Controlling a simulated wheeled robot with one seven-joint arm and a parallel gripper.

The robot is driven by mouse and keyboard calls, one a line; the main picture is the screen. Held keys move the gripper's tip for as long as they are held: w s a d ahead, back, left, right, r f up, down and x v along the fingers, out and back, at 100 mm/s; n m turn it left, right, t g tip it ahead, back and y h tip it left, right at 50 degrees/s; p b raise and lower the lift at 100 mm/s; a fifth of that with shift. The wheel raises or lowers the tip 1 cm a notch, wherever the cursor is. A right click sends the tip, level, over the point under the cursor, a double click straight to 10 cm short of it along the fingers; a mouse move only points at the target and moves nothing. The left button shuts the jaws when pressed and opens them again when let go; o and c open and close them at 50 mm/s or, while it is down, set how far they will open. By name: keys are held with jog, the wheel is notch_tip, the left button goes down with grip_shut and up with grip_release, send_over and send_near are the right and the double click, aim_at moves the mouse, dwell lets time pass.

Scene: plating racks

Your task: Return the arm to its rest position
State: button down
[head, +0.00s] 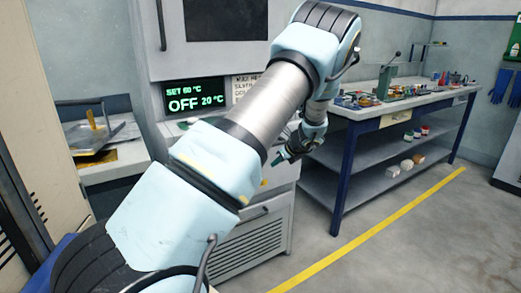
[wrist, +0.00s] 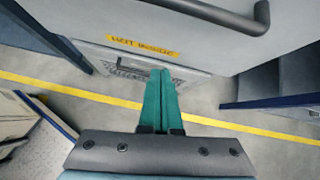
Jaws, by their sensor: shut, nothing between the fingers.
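My gripper (head: 290,156) shows in the head view in front of the grey oven cabinet, partly behind my forearm. In the wrist view its two green fingers (wrist: 160,98) lie together, with nothing between them. They point toward the lower part of the cabinet, and no object touches them. My arm reaches up across the middle of the head view and bends down at the wrist.
The oven cabinet (head: 209,55) has a display (head: 196,96) reading "SET 60 °C, OFF 20 °C". A workbench (head: 400,108) with tools stands at right, and a side table (head: 107,168) at left. A yellow floor line (head: 371,228) crosses clear floor. The wrist view shows a handle (wrist: 225,14).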

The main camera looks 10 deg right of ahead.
jog(key=s+a+r+n+g+h+p, duration=0.15)
jog(key=s+a+r+n+g, duration=0.4)
jog(key=s+a+n, duration=0.85)
jog(key=s+a+r+n+h, duration=0.1)
jog(key=s+a+r+n, duration=0.1)
jog(key=s+n, duration=0.2)
jog(key=s+a+r+n+h+p, duration=0.1)
jog(key=s+a+r+n, duration=0.2)
jog(key=s+n, duration=0.2)
jog(key=s+a+r+n+h, duration=0.1)
jog(key=s+n, duration=0.3)
jog(key=s, duration=0.4)
jog(key=shift+s+a+r+n, duration=0.3)
jog(key=shift+s+a+r, duration=0.1)
jog(key=shift+a+r, duration=0.3)
jog(key=shift+g, duration=0.25)
